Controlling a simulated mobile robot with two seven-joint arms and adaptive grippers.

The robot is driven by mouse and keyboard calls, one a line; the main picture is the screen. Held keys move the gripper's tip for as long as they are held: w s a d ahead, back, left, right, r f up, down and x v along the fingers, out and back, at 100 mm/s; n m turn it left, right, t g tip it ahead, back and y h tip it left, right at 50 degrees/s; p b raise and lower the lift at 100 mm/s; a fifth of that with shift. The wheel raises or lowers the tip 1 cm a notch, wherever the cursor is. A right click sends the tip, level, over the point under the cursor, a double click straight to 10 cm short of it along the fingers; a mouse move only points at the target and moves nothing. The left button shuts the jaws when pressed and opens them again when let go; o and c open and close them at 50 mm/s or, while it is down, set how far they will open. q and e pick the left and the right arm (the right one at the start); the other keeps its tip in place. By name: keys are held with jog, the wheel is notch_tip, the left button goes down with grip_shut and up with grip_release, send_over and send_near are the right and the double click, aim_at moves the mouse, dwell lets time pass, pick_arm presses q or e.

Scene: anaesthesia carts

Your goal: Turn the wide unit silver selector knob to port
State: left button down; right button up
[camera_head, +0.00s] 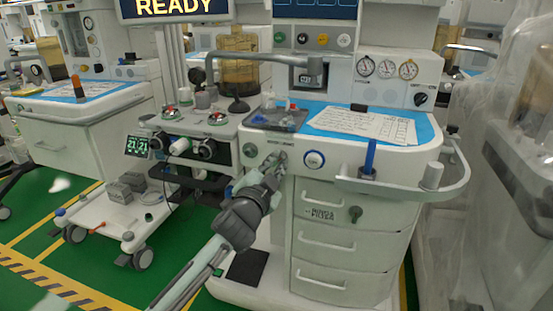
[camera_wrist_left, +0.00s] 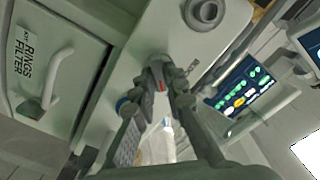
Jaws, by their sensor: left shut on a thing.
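The wide unit (camera_head: 323,215) is the white cart with drawers in the middle of the head view. The silver selector knob (camera_head: 283,158) is on its front panel, largely covered by my left gripper (camera_head: 273,167). In the left wrist view my left gripper (camera_wrist_left: 167,82) has its two fingers around the small grey knob (camera_wrist_left: 157,74), and a small red mark shows between them. The gripper is shut on the knob. The knob's exact pointing direction and the port marking cannot be read. My right gripper is in neither view.
A white button with a blue ring (camera_head: 314,159) sits right of the knob, and a round grey knob (camera_head: 250,150) sits left. A handrail (camera_head: 400,190) and a blue upright item (camera_head: 369,157) stand out at the right. Drawers (camera_head: 322,275) lie below.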

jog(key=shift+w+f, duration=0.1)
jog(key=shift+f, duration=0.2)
pick_arm(q)
jog(key=c, duration=1.6)
grip_release()
jog(key=shift+o, duration=0.2)
jog(key=v, duration=1.2)
